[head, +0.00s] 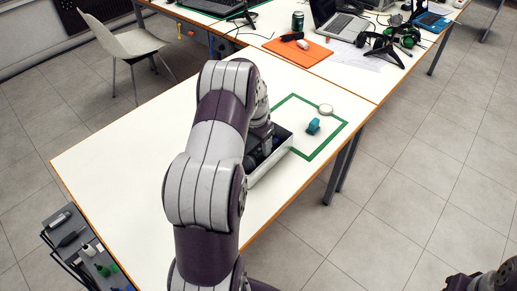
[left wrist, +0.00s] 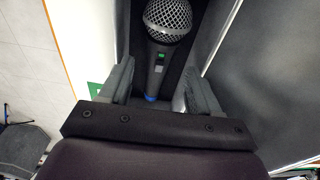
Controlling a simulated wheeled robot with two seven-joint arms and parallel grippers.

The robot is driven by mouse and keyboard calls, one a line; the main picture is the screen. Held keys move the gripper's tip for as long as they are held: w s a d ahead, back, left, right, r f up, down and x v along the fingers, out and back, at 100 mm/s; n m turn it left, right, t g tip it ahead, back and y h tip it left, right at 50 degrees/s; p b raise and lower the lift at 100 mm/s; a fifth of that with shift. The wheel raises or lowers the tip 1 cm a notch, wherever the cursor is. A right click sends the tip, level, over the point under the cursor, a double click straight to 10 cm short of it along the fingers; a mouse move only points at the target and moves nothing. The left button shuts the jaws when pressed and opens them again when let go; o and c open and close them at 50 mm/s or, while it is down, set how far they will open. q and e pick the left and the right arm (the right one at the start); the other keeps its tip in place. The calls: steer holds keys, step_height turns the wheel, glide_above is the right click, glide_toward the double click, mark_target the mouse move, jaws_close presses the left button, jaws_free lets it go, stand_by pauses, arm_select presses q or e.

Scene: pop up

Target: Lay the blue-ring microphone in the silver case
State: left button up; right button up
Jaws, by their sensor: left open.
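The blue-ring microphone (left wrist: 156,60) shows in the left wrist view, with a silver mesh head, a dark grey body with a small green mark, and a blue ring. It lies in a dark-lined slot of the silver case. The silver case (head: 272,169) stands on the white table in the head view, partly hidden behind my left arm. My left gripper (left wrist: 160,88) is open, its two grey fingers on either side of the microphone's body without visibly gripping it. In the head view its fingertips are hidden in or behind the case.
An orange mat (head: 297,50) and laptop (head: 343,25) are farther back. The table's left part is clear.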

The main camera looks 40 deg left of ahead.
mark_target(256, 153)
arm_select(q)
step_height(256, 153, up, 8)
steer(key=s+d+r, duration=0.1)
steer(key=s+d, duration=0.2)
steer(key=d, duration=0.4)
steer(key=s+d+r, duration=0.1)
steer(key=s+d, duration=0.2)
steer(key=d, duration=0.4)
steer(key=s+d+f, duration=0.1)
steer(key=s+d, duration=0.7)
steer(key=s, duration=0.3)
steer(key=shift+s+d+f, duration=0.15)
steer(key=shift+s+d, duration=0.05)
steer(key=shift+s, duration=0.05)
